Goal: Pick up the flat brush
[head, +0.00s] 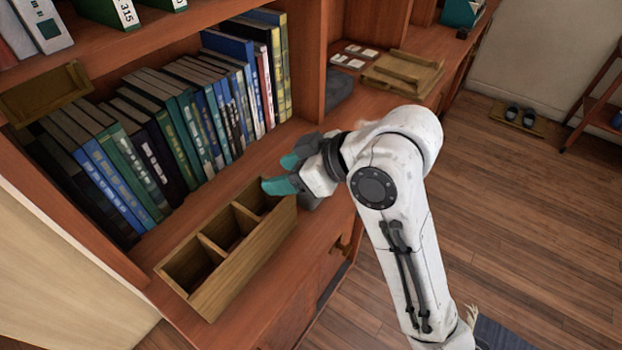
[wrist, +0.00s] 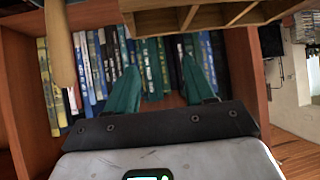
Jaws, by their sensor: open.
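I cannot make out a flat brush for certain. A tan, round-ended wooden piece (wrist: 60,45) hangs into the upper left of the wrist view and may be a handle; the rest of it is cut off. My gripper (head: 281,174) is open, its teal fingers apart and nothing seen between them. It is over the far end of the wooden three-compartment box (head: 249,262) on the shelf ledge. In the wrist view my gripper (wrist: 158,68) points toward the row of books. The far compartment is partly hidden by the fingers; the others look dark and empty.
A row of books (head: 180,140) fills the shelf behind the box. A wooden tray (head: 402,75) and white cards (head: 355,56) lie on the ledge further back. A dark grey object (head: 338,88) sits beside the shelf divider. The wooden floor (head: 520,210) at right is mostly clear.

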